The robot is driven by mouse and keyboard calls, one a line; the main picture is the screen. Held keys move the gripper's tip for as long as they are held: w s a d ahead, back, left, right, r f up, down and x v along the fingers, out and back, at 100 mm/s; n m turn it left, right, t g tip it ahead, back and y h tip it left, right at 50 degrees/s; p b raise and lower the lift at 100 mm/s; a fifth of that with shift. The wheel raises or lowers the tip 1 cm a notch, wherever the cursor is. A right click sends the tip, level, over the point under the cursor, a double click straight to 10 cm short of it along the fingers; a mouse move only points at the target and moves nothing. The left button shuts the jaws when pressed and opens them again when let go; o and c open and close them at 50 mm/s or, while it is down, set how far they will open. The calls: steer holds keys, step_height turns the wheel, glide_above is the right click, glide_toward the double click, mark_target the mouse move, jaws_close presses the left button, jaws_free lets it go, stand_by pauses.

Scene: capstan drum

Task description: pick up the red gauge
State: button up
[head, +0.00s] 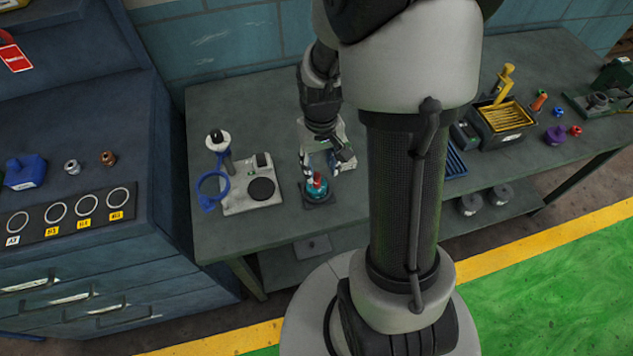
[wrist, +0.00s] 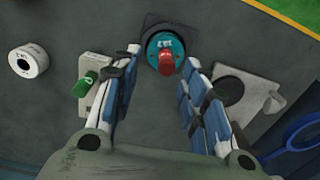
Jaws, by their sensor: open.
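The red gauge (wrist: 166,64) is a small red cylinder-like piece at the teal round part (wrist: 160,45), which sits on a dark square plate (wrist: 150,24). In the head view the red gauge (head: 317,180) shows near the front edge of the bench, with the teal part (head: 316,191) under it. My gripper (wrist: 161,72) is open, its fingers on either side of the red gauge in the wrist view, with nothing held. In the head view my gripper (head: 325,171) is above and around the gauge. I cannot tell whether a finger touches it.
A white scale-like device (head: 244,203) with a black disc and a blue ring (head: 212,188) lie left of the gauge. A white spool (wrist: 28,62) and a green-capped device (wrist: 92,85) are nearby. A box with yellow contents (head: 503,117) stands farther right on the bench.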

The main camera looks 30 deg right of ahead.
mark_target(317, 174)
steer(key=f, duration=0.1)
steer(key=f+b, duration=0.1)
steer(key=f, duration=0.1)
steer(key=f+b, duration=0.1)
steer(key=f, duration=0.1)
steer(key=shift+a+f, duration=0.2)
steer(key=shift+a, duration=0.2)
steer(key=shift+c, duration=0.4)
jaws_close()
